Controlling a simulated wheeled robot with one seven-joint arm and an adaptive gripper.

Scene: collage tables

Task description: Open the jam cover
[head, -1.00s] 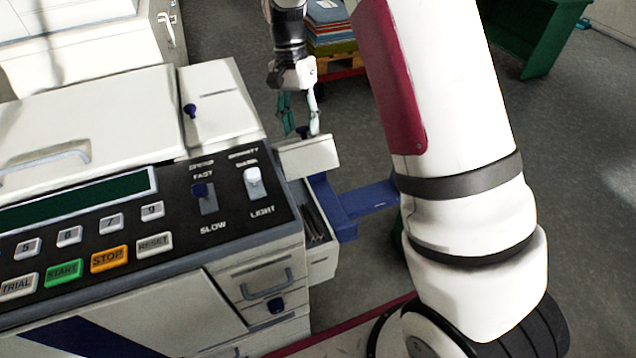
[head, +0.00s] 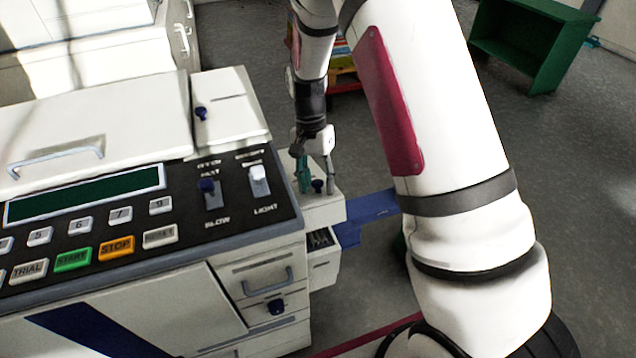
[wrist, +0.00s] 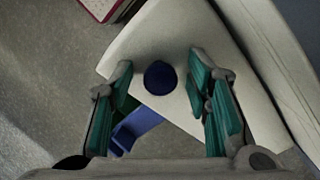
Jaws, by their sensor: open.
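The jam cover (head: 326,210) is a white box-like cover on the right side of the large copier, with a dark blue knob (head: 318,186) on top. My gripper (head: 317,184) points down over it with its teal-padded fingers apart. In the wrist view, the round knob (wrist: 161,78) sits between the open fingers (wrist: 160,82), with a gap on both sides. The white cover (wrist: 180,38) lies beneath, and its far faces are hidden. The cover looks closed, but I cannot tell for sure.
The copier's control panel (head: 120,252) is to the left. An open tray (head: 322,240) with dark slots is below the cover. A blue bracket (head: 370,208) sticks out to the right. A green shelf (head: 530,45) stands at the back right, with open floor before it.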

